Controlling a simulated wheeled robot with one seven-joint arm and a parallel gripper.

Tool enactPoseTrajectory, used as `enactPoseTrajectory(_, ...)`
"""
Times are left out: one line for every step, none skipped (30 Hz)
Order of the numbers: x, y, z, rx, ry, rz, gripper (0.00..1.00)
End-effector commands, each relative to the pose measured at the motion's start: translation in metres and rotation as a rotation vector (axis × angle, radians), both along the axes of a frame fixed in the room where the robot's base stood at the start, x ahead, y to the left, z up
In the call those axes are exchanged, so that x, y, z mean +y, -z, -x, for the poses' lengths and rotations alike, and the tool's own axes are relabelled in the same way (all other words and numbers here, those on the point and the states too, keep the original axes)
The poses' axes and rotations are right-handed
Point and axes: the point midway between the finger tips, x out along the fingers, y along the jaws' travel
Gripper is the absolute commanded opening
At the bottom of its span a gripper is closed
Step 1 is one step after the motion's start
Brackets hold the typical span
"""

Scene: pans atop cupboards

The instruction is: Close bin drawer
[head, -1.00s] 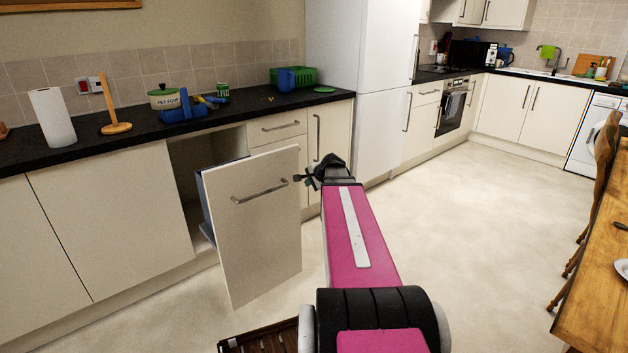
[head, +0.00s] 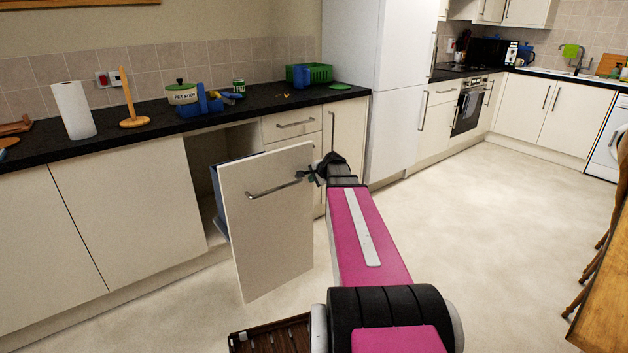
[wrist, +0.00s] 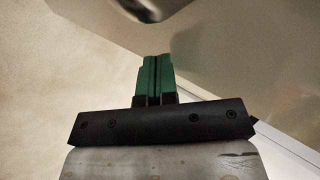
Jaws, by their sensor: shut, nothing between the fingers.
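The bin drawer (head: 270,235) is pulled out from the lower cupboards, with its cream front standing well clear of the dark opening. A blue-grey bin side shows behind the front's left edge. A metal bar handle (head: 273,188) runs across the front's upper part. My gripper (head: 307,175) is at the right end of the handle, close to the front's right edge; I cannot tell whether it touches. In the wrist view its green fingers (wrist: 155,78) are together and empty, with the cream front beyond them and a blurred dark metal piece at the top.
A tall white fridge (head: 370,90) stands right of the drawers. A wooden table (head: 605,290) is at the right. The pale floor between is clear.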

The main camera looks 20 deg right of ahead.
Motion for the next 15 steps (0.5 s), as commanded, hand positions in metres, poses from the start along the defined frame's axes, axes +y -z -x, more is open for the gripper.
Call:
enactPoseTrajectory(0.000,0.000,-0.001,0.000,0.000,0.000,0.00)
enactPoseTrajectory(0.000,0.000,-0.002,0.000,0.000,0.000,0.00)
enactPoseTrajectory(0.001,0.000,-0.004,0.000,0.000,0.000,0.00)
enactPoseTrajectory(0.001,0.000,-0.006,0.000,0.000,0.000,0.00)
enactPoseTrajectory(0.002,0.000,-0.008,0.000,-0.001,-0.001,0.00)
enactPoseTrajectory(0.003,0.000,-0.011,-0.001,-0.001,0.000,0.00)
enactPoseTrajectory(0.004,0.000,-0.014,-0.001,-0.001,0.000,0.00)
enactPoseTrajectory(0.005,0.000,-0.017,-0.001,-0.001,0.000,0.00)
enactPoseTrajectory(0.006,0.000,-0.022,-0.001,-0.001,0.000,0.00)
enactPoseTrajectory(0.007,0.000,-0.026,-0.001,-0.001,0.000,0.00)
enactPoseTrajectory(0.008,0.000,-0.031,-0.001,-0.001,0.000,0.00)
enactPoseTrajectory(0.010,0.000,-0.037,-0.001,-0.001,0.000,0.00)
enactPoseTrajectory(0.012,0.000,-0.043,-0.001,-0.001,0.000,0.00)
enactPoseTrajectory(0.014,0.000,-0.048,-0.001,-0.001,0.001,0.00)
enactPoseTrajectory(0.016,0.000,-0.055,-0.001,-0.001,0.001,0.00)
